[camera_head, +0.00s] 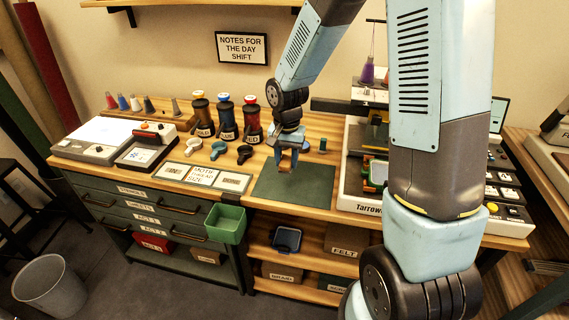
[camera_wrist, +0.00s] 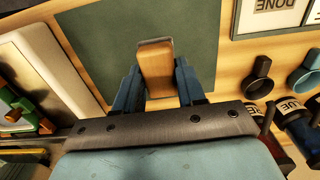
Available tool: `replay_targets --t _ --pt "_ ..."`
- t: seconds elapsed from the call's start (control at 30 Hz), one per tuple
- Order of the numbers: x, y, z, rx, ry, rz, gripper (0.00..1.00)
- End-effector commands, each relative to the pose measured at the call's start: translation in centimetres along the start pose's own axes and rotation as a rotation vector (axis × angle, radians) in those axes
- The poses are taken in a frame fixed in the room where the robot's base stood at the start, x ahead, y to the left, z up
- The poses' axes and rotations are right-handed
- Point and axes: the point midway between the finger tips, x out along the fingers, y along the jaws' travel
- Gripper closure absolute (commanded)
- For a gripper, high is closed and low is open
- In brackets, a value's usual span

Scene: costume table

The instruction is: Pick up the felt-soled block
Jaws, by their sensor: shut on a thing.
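The felt-soled block is a small tan wooden block (camera_wrist: 156,66) between my gripper's two blue fingers (camera_wrist: 157,84) in the wrist view. My gripper (camera_head: 290,148) is shut on it. In the head view the block (camera_head: 285,163) is small and partly hidden by the fingers, over the dark green mat (camera_head: 296,188). I cannot tell how far it is above the mat.
A small green spool (camera_head: 323,145) and a white machine (camera_head: 359,197) are to the right. The mat's front is clear.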

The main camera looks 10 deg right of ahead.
Motion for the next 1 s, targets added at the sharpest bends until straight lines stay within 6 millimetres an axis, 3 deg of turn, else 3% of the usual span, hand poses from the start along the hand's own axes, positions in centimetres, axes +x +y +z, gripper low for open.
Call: replay_targets --t 0.17,0.6,1.0 --pt "-2.8 1.1 2.0 0.001 0.003 -0.001 0.9" --pt "-5.6 4.5 8.0 0.0 0.001 0.0 0.9" --pt "-6.4 5.4 9.6 0.0 0.0 0.0 0.9"
